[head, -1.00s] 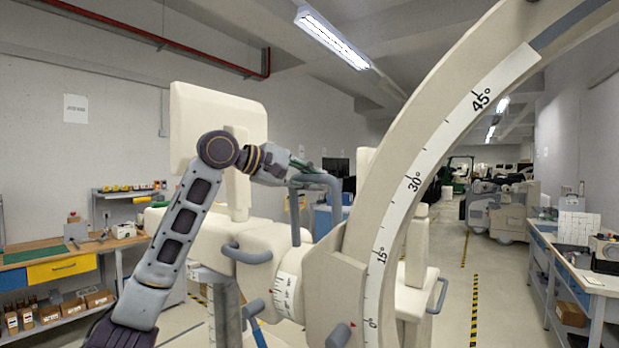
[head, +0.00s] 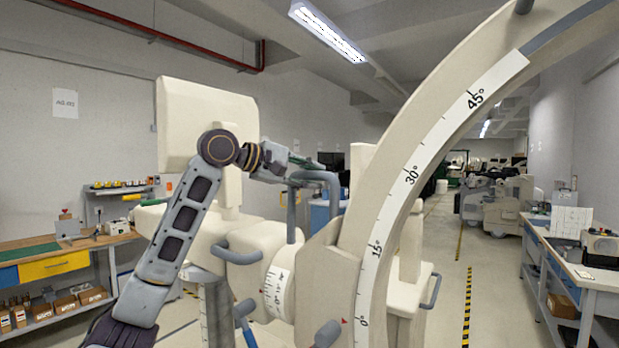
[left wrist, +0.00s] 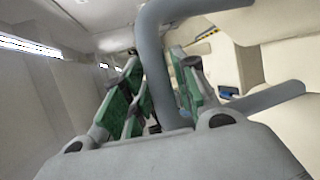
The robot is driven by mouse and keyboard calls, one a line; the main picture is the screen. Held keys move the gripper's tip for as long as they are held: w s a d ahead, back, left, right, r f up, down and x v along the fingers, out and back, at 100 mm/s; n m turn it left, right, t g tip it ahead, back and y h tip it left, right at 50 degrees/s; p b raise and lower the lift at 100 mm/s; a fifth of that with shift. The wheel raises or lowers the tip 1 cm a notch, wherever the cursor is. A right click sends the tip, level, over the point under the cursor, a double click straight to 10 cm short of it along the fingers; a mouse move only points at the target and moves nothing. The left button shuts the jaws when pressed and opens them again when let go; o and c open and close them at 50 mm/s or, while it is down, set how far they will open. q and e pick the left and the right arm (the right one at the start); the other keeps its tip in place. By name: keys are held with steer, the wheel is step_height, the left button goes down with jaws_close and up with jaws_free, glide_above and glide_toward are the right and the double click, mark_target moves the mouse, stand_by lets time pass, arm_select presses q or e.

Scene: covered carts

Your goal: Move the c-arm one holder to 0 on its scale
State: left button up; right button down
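The cream C-arm (head: 395,150) curves up to the right, its white scale (head: 412,178) marked 0° to 45°. A cream holder (head: 316,270) stands beside its lower end, with a red pointer (head: 345,321) close to the 0° label. The exact alignment is too small to tell. A smaller white scale (head: 278,292) wraps the round joint left of the holder; its figures are unreadable. My left gripper (head: 303,166) is at the grey bent handle (head: 334,190) above the holder. In the left wrist view, its green-padded fingers (left wrist: 160,95) lie close on both sides of the grey bar (left wrist: 153,60). My right gripper is not in view.
Grey knobs (head: 327,333) and side handles (head: 236,254) stick out around the holder. A wooden workbench (head: 65,247) stands at the left, and another bench (head: 566,262) at the right. An open aisle (head: 447,290) with striped floor tape runs behind the C-arm.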

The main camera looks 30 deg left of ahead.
arm_select(q)
steer(key=shift+o, duration=0.7)
steer(key=shift+s, duration=0.35)
steer(key=shift+w, duration=0.1)
steer(key=v, duration=1.2)
stand_by(0.5)
